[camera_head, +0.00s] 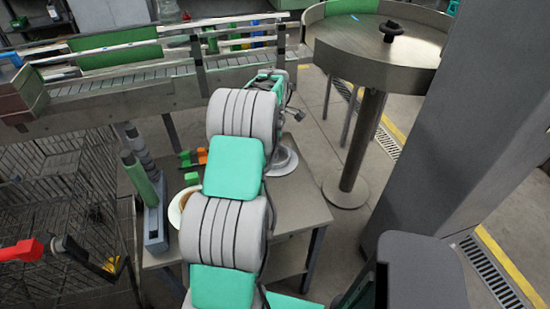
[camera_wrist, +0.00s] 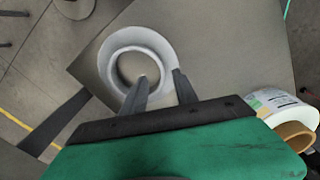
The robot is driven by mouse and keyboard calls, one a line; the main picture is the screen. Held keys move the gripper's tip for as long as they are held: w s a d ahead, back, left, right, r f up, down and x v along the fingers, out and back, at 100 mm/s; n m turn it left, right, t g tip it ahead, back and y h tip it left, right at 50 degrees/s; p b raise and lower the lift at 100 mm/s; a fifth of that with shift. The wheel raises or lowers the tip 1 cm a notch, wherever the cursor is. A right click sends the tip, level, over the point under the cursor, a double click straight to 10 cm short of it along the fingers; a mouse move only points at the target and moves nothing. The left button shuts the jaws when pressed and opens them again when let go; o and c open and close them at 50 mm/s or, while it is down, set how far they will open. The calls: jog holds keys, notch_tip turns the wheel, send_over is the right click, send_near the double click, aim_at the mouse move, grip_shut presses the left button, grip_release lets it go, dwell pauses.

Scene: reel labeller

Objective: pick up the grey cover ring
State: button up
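The grey cover ring (camera_wrist: 140,36) lies flat on the grey table (camera_wrist: 215,50) in the wrist view. In the head view the ring (camera_head: 285,165) shows at the right of my arm, partly hidden by it. My gripper (camera_wrist: 160,75) is open, with its two dark fingers apart. In the wrist view one fingertip overlaps the ring's centre hole and the other is just outside its right edge, so the ring's near right wall appears between them. I cannot tell the height of the fingertips or whether they touch the ring. My arm hides the gripper in the head view.
A white label roll with a brown core (camera_wrist: 292,134) is at the right of the wrist view. On the table (camera_head: 300,208) green and orange pieces (camera_head: 197,157) lie left of my arm. A conveyor (camera_head: 130,95) runs behind; a round table (camera_head: 375,55) stands right.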

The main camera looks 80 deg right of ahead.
jog(key=f, duration=0.2)
jog(key=f+p, duration=0.1)
jog(key=f, duration=0.1)
jog(key=f+p, duration=0.1)
jog(key=f, duration=0.2)
jog(key=shift+w+a, duration=0.25)
jog(key=shift+w, duration=0.05)
grip_shut()
dwell(0.9)
